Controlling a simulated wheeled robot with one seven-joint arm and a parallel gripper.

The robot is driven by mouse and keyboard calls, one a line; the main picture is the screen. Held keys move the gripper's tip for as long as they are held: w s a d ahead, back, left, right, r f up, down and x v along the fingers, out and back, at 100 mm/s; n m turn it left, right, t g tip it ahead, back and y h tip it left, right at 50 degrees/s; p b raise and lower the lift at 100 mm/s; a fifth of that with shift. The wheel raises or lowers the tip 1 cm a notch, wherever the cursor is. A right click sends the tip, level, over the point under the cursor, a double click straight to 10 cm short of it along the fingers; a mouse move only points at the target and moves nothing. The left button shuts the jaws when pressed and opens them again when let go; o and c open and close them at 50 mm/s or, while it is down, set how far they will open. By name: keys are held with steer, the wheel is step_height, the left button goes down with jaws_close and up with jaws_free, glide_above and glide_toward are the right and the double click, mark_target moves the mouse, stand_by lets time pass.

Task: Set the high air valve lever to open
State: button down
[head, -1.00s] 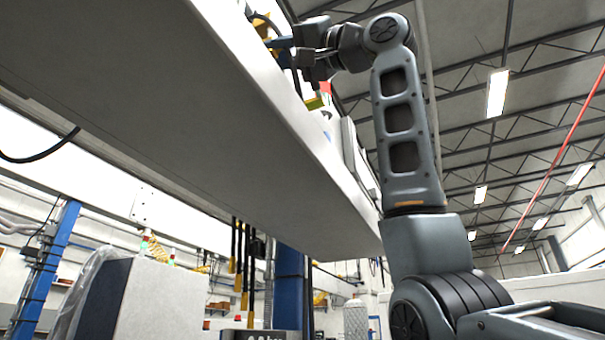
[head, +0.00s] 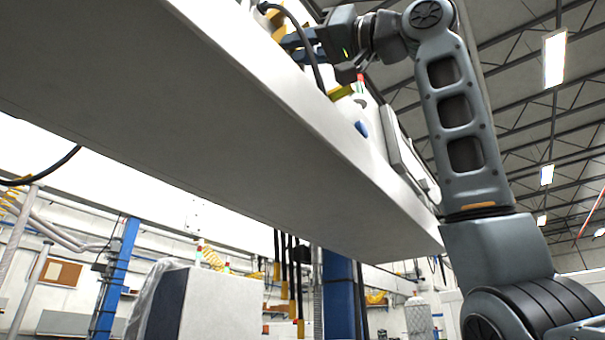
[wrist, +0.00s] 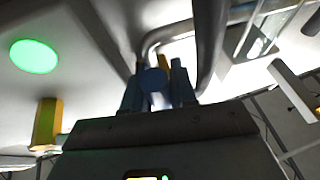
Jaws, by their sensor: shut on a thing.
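My gripper (head: 297,40) is at the top of the head view, beside the upper front of the white overhead panel (head: 385,172). In the wrist view its two blue-grey fingers (wrist: 155,85) are close together and shut around a small blue piece (wrist: 153,80), apparently the high air valve lever. Most of that piece is hidden between the fingers, so its angle cannot be told. A yellow part (wrist: 165,66) shows just beyond the fingers. Yellow parts (head: 275,22) also show beside the gripper in the head view.
A black hose (head: 305,45) loops close by my fingers, and a curved grey pipe (wrist: 208,45) passes near them. A yellow block (wrist: 46,124) and a green round light (wrist: 34,56) are at left. A blue part (head: 361,129) sits lower along the panel.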

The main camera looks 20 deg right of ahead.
steer(key=c, duration=1)
jaws_free()
steer(key=shift+d, duration=0.1)
steer(key=b+v, duration=0.2)
steer(key=v, duration=0.5)
steer(key=shift+s+d+f+b, duration=0.15)
steer(key=shift+s+f+b, duration=0.05)
steer(key=shift+b, duration=0.1)
steer(key=shift+d, duration=0.1)
